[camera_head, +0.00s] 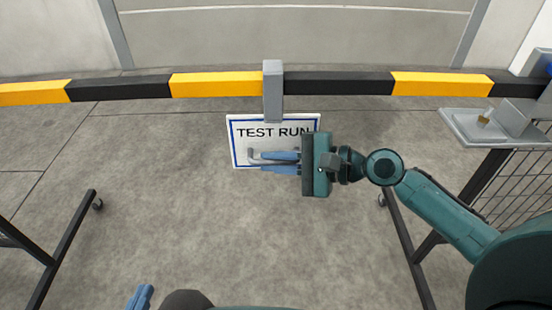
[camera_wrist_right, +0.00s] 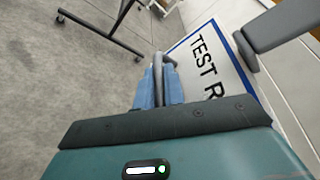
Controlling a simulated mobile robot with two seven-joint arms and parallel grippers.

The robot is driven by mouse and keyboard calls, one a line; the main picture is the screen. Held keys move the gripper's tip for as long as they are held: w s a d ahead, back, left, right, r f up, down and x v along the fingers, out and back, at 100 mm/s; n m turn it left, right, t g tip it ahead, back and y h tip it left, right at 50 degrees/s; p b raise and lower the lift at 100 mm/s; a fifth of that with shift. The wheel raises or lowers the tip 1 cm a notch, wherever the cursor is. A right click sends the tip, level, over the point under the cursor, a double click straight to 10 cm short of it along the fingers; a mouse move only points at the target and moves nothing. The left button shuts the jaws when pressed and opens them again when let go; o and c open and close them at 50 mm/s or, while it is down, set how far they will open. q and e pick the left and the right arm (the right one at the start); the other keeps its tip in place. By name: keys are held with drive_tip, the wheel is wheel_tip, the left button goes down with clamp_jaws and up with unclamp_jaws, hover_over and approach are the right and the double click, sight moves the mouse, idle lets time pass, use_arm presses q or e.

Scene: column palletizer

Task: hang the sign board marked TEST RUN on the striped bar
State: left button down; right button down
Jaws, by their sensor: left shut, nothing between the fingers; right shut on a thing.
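The white sign board with a blue border, marked TEST RUN (camera_head: 237,150), is below the striped bar (camera_head: 215,86). Its grey hook (camera_head: 273,92) crosses in front of the bar and rises above its top edge; I cannot tell whether it rests on it. My right gripper (camera_head: 262,161) comes from the right and is shut on the board's grey handle (camera_head: 252,154). The right wrist view shows the board (camera_wrist_right: 213,60) beside the fingers and the handle (camera_wrist_right: 158,62) between them. My left gripper (camera_head: 141,297) is shut and empty at the bottom edge.
The yellow and black bar spans the whole width. A grey tray (camera_head: 470,133) with a small tan object (camera_head: 485,118) stands at the right, above a wire mesh panel (camera_head: 515,180). Dark frame legs (camera_head: 65,245) stand on the left. The concrete floor between is clear.

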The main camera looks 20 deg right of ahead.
drive_tip(key=c, duration=1.4)
unclamp_jaws()
